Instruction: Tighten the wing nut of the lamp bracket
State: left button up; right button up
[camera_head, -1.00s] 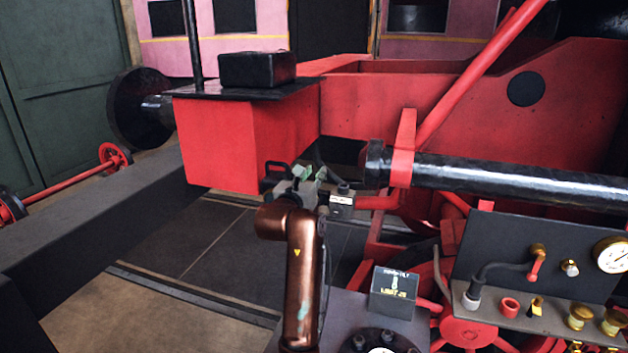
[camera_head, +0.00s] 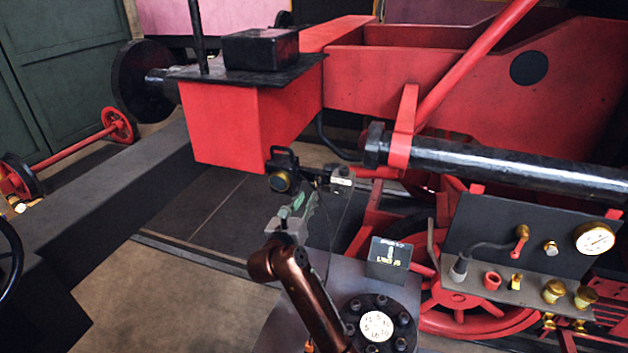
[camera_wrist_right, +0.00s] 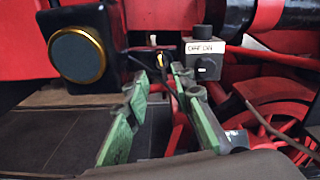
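A black lamp (camera_head: 281,172) with a brass-ringed lens hangs by the red buffer-beam end. It fills the upper left of the right wrist view (camera_wrist_right: 77,54). A small brass piece (camera_wrist_right: 160,62), perhaps the wing nut, shows right of the lamp; its shape is too small to tell. A dark bracket (camera_head: 316,176) runs beside the lamp to a grey labelled block (camera_head: 342,180). My right gripper (camera_head: 303,199) is in front of and below the bracket, apart from it. Its green-padded fingers (camera_wrist_right: 160,82) are open and empty, with the brass piece beyond the gap. My left gripper is out of view.
A long black pipe (camera_head: 480,165) and red frame lie to the right. A gauge panel (camera_head: 530,240) and a dark stand with a small sign (camera_head: 388,261) are at lower right. A dark beam (camera_head: 110,205) crosses the left. Floor below the lamp is open.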

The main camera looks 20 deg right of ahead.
aim_at(316, 184)
jog(key=p+x, duration=0.2)
jog(key=x, duration=0.5)
jog(key=shift+w+d, duration=0.15)
grip_shut()
